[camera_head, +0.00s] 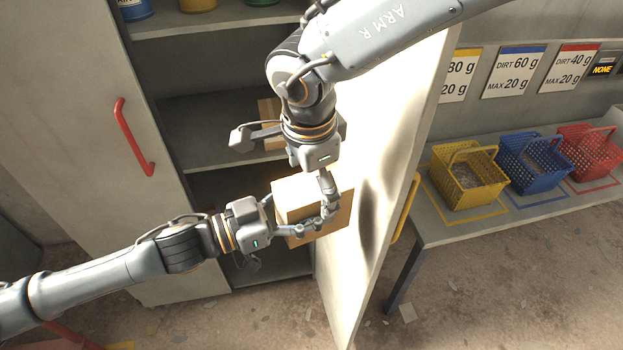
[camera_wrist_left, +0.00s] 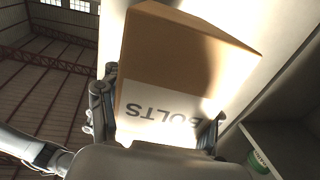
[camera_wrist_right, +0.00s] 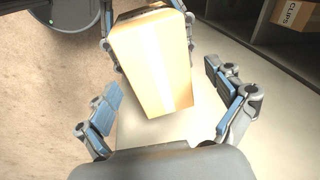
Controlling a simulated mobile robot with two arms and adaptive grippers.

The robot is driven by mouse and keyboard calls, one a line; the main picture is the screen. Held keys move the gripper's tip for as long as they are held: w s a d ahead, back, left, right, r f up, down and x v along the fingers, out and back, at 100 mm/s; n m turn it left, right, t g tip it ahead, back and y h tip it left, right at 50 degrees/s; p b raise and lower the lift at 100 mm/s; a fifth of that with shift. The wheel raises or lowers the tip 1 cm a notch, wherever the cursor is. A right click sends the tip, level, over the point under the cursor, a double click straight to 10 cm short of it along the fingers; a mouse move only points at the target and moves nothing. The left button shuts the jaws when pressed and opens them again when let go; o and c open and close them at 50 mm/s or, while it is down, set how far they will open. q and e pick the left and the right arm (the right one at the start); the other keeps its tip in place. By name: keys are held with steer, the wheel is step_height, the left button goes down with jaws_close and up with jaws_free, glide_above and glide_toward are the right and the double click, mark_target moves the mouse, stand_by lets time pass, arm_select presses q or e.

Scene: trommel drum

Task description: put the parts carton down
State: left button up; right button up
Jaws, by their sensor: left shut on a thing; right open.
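The parts carton (camera_head: 298,193) is a brown cardboard box held in the air in front of the open cabinet. My left gripper (camera_head: 303,229) is shut on the carton from the left. In the left wrist view the carton (camera_wrist_left: 180,62) sits between the left fingers, its label reading BOLTS upside down. My right gripper (camera_head: 330,200) is open, above and beside the carton. In the right wrist view the carton (camera_wrist_right: 153,65) lies ahead of the spread right fingers, with a left-gripper finger along its edge. Part of the carton is hidden by the grippers.
The cabinet shelf (camera_head: 200,112) behind bears another carton, labelled CLIPS in the right wrist view (camera_wrist_right: 297,14). An open door (camera_head: 385,190) stands close right of the carton. Yellow (camera_head: 470,190), blue (camera_head: 533,177) and red (camera_head: 590,165) baskets stand on a bench at right.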

steer(key=c, duration=1.4)
arm_select(q)
steer(key=o, duration=1.5)
arm_select(e)
steer(key=shift+c, duration=0.9)
arm_select(q)
steer(key=shift+o, duration=0.2)
